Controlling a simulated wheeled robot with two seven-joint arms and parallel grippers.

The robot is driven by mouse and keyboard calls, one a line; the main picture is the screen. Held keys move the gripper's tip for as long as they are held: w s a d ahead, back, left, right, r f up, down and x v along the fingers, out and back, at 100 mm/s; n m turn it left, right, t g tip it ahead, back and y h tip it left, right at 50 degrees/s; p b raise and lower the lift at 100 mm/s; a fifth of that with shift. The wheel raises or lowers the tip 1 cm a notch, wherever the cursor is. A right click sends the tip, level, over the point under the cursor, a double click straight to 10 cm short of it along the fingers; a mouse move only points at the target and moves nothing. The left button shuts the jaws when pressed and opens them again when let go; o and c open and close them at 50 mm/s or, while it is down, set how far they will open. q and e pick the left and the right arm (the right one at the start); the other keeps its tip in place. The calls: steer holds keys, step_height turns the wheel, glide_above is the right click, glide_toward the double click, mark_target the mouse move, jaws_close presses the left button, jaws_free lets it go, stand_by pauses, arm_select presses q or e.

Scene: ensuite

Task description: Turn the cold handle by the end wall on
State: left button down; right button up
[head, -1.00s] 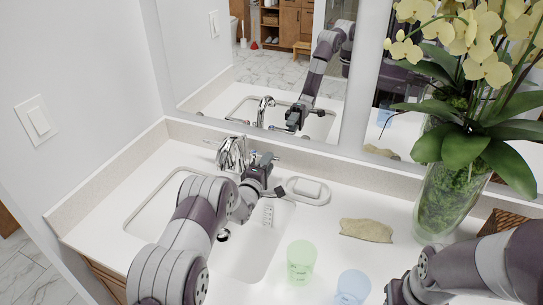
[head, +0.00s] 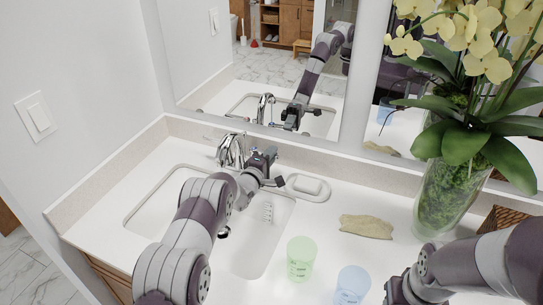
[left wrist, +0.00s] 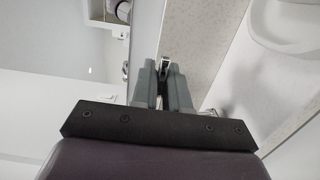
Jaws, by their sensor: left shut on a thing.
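The chrome faucet (head: 232,150) stands behind the white sink basin (head: 170,205), near the end wall at the left. My left gripper (head: 268,156) is at the right side of the faucet, with its jaws shut on the handle there. In the left wrist view, the two grey fingers (left wrist: 163,75) are close together, with a small chrome handle end (left wrist: 165,62) between their tips. Most of this handle is hidden by the fingers in the head view. My right arm shows at the lower right, but its gripper fingers are out of the frame.
A soap dish (head: 307,187) lies just right of my left gripper. A green cup (head: 301,259), a blue cup (head: 351,286), a tan cloth (head: 366,227) and a vase of orchids (head: 448,200) stand further right. The mirror (head: 250,60) rises close behind the faucet.

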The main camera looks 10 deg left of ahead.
arm_select(q)
steer(key=m+h, duration=0.1)
steer(key=s+m+g+h+b, duration=0.1)
steer(key=shift+a+f+h+b, duration=0.15)
steer(key=shift+a+h+b, duration=0.15)
steer(key=shift+a+h, duration=0.1)
steer(key=m+h, duration=0.1)
steer(key=s+g+h, duration=0.1)
steer(key=shift+a+r+m+g+h+b, duration=0.1)
steer(key=shift+r+m+g+h+b, duration=0.1)
steer(key=shift+m+g+h+b, duration=0.15)
steer(key=c, duration=1.2)
jaws_free()
